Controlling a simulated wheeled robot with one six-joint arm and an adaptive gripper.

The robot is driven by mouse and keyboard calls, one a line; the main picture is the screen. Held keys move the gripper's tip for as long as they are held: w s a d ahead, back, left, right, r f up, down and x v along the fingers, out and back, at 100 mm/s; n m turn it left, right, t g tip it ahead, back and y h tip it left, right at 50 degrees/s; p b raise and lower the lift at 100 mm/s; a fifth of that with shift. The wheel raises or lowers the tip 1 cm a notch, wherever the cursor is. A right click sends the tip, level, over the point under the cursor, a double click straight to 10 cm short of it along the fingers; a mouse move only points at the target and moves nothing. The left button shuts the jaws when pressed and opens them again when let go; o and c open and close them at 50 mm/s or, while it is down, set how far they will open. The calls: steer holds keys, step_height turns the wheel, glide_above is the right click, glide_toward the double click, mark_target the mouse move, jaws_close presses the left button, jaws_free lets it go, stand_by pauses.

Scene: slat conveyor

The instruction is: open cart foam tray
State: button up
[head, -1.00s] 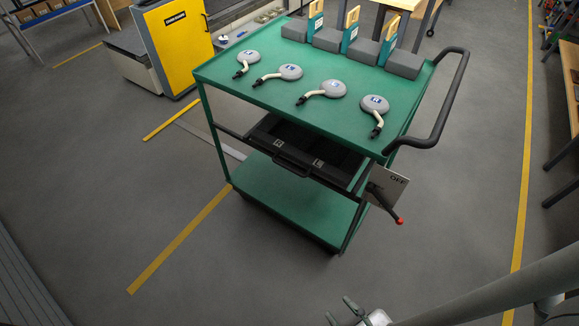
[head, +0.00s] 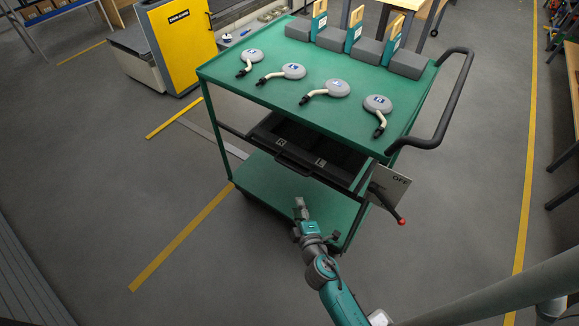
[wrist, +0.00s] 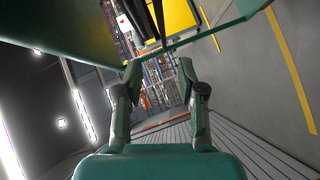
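The green cart (head: 290,105) stands in the middle of the head view. Its black foam tray (head: 315,150) sits under the top shelf, with a handle (head: 293,162) on its front edge. The tray looks slid in, or nearly so. My gripper (head: 300,206) is in front of the cart, below the tray and apart from its handle. In the wrist view my gripper (wrist: 158,78) has its two fingers spread with nothing between them. Cart parts (wrist: 60,30) show close by at the upper left there.
Several grey discs with curved stems (head: 337,88) lie on the cart top, with grey blocks (head: 365,50) behind.

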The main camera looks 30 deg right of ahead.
steer(key=n+h, duration=0.1)
steer(key=h, duration=0.1)
glide_toward(289, 167)
steer(key=shift+y, duration=0.4)
steer(key=x, duration=1)
steer(key=shift+w+d, duration=0.2)
steer(key=shift+d, duration=0.25)
jaws_close()
steer(key=shift+f, duration=0.1)
